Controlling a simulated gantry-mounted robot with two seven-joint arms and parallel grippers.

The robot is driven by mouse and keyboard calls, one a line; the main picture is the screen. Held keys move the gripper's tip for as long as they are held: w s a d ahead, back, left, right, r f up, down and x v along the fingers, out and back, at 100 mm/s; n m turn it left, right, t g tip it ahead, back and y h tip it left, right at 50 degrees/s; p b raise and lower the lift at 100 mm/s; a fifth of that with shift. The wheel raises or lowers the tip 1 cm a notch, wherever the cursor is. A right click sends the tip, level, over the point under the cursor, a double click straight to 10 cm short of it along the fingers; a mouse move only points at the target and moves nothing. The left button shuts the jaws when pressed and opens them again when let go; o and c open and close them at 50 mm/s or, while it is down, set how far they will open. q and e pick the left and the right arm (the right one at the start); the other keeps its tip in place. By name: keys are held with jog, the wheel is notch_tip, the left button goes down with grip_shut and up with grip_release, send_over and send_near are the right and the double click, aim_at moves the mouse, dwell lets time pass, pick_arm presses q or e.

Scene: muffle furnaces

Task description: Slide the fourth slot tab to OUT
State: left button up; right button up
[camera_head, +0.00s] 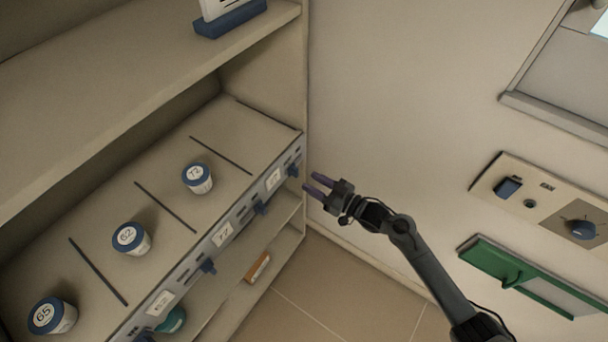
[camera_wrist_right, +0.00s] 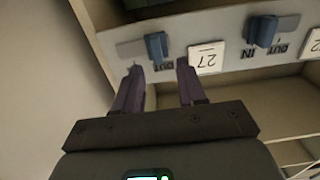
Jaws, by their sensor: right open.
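The front strip (camera_head: 240,214) of the shelf carries several blue slot tabs. The fourth tab (camera_head: 295,168) is at the far right end of the strip. It also shows in the right wrist view (camera_wrist_right: 157,47), upright in its grey slot, with lettering that reads like OUT just below it and a white number card (camera_wrist_right: 207,57) beside it. My right gripper (camera_head: 313,183) is open and empty, just right of this tab, its fingers pointing at the strip. In the wrist view the tab lies between and beyond the fingertips, seemingly apart from them. My left gripper is out of view.
Numbered cups, such as one (camera_head: 197,178) at the right, stand on the shelf between dark divider lines. A neighbouring tab (camera_head: 261,208) is close by along the strip. The cabinet's side wall ends beside the fourth tab.

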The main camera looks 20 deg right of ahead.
jog(key=shift+p+v, duration=0.45)
jog(key=shift+v, duration=2.1)
